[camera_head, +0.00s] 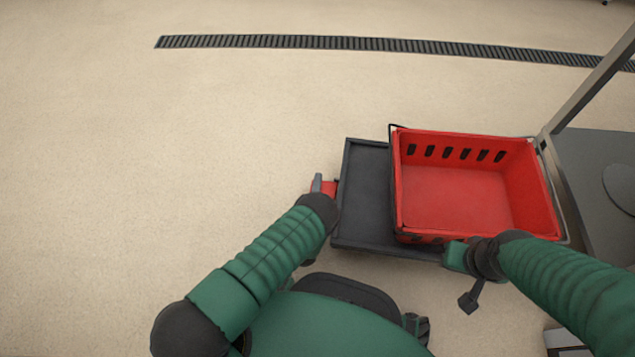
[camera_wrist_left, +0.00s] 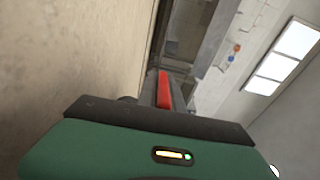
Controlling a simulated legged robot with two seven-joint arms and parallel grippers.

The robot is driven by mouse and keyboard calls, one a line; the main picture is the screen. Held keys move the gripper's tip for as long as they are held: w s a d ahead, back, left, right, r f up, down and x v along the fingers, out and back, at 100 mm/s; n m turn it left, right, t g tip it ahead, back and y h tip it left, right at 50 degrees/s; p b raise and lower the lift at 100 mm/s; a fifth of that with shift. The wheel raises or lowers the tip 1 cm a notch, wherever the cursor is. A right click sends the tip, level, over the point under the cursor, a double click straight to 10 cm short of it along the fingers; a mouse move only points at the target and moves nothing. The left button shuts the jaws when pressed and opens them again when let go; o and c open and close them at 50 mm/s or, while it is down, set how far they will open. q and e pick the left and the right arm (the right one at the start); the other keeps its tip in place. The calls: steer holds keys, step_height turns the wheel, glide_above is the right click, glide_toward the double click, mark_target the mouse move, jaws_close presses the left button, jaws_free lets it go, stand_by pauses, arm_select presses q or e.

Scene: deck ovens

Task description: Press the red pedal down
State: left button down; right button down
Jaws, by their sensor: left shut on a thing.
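A small red part, which I take for the red pedal (camera_head: 328,188), shows at the left side of a black trolley deck (camera_head: 364,185). My left gripper (camera_head: 321,186) is at this red part, shut on it; the fingers are mostly hidden by my wrist in the head view. In the left wrist view a red bar (camera_wrist_left: 164,90) shows beyond my green gripper body, between dark edges; I cannot tell whether it is the same part. My right gripper (camera_head: 455,257) is at the deck's front edge, below the crate; its jaws cannot be made out.
A red crate (camera_head: 455,197) stands empty on the right of the deck. A grey metal frame (camera_head: 592,82) and a dark surface (camera_head: 590,150) stand close on the right. A floor drain grate (camera_head: 350,43) runs across the back. The floor on the left is clear.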

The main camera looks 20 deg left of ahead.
arm_select(q)
steer(key=shift+s+f, duration=0.1)
steer(key=shift+f, duration=0.05)
stand_by(0.3)
steer(key=shift+f+n, duration=0.2)
steer(key=shift+n, duration=0.2)
steer(key=f+n, duration=0.2)
steer(key=n, duration=0.1)
steer(key=shift+d, duration=0.2)
steer(key=c, duration=1.5)
jaws_free()
